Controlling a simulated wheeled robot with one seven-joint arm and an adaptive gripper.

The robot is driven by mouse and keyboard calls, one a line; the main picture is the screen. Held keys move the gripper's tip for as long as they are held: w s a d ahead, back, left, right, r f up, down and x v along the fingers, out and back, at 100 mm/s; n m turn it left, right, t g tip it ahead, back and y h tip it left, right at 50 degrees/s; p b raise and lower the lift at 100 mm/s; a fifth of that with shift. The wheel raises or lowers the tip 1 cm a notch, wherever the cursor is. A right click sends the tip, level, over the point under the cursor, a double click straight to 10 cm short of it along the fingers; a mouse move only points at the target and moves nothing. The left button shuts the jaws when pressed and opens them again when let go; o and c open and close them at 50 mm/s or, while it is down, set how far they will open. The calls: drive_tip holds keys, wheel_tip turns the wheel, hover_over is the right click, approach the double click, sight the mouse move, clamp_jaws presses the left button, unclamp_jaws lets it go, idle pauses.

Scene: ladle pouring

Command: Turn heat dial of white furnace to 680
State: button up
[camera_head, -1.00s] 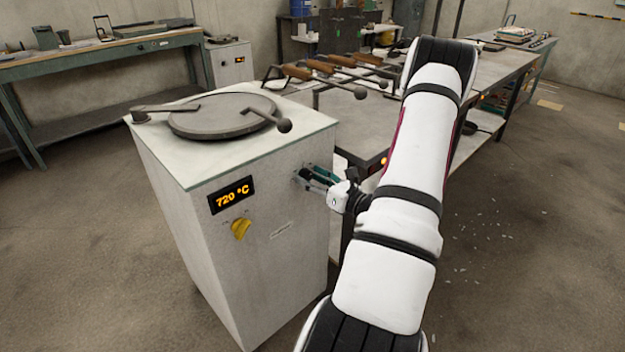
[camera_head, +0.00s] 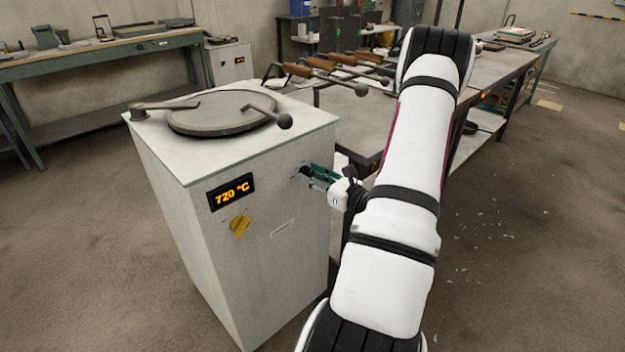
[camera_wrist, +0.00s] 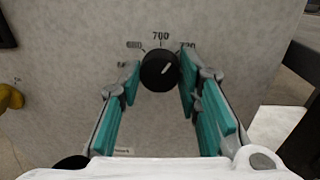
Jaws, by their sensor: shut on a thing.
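The white furnace (camera_head: 270,270) stands left of my arm. Its orange display (camera_head: 231,193) reads 720 °C. The black heat dial (camera_wrist: 159,72) shows in the wrist view, with labels reading about 680, 700 and 720 around its top. Its white pointer line leans up and right, towards the 720 side. My gripper (camera_wrist: 160,75) has its teal fingers on either side of the dial and is shut on it. In the head view my gripper (camera_head: 308,174) is at the furnace's front face near the right edge, and hides the dial.
A yellow knob (camera_head: 239,227) sits below the display and also shows at the left edge of the wrist view (camera_wrist: 10,97). A round lid (camera_head: 220,112) with a handle lies on the furnace top. A bench (camera_head: 375,120) with ladles stands behind. Floor in front is clear.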

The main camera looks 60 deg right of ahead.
drive_tip(key=n+b, duration=0.3)
drive_tip(key=shift+f+n, duration=0.15)
drive_tip(key=shift+n, duration=0.15)
drive_tip(key=n+b, duration=0.5)
drive_tip(key=b, duration=0.3)
drive_tip(key=n+b, duration=0.6)
drive_tip(key=b, duration=0.3)
drive_tip(key=shift+a+g+h, duration=0.2)
drive_tip(key=shift+g+h, duration=0.2)
drive_tip(key=shift+b, duration=0.35)
drive_tip(key=o, duration=1.1)
drive_tip(key=shift+o, duration=0.2)
drive_tip(key=v, duration=1.2)
drive_tip(key=shift+w+a, duration=0.1)
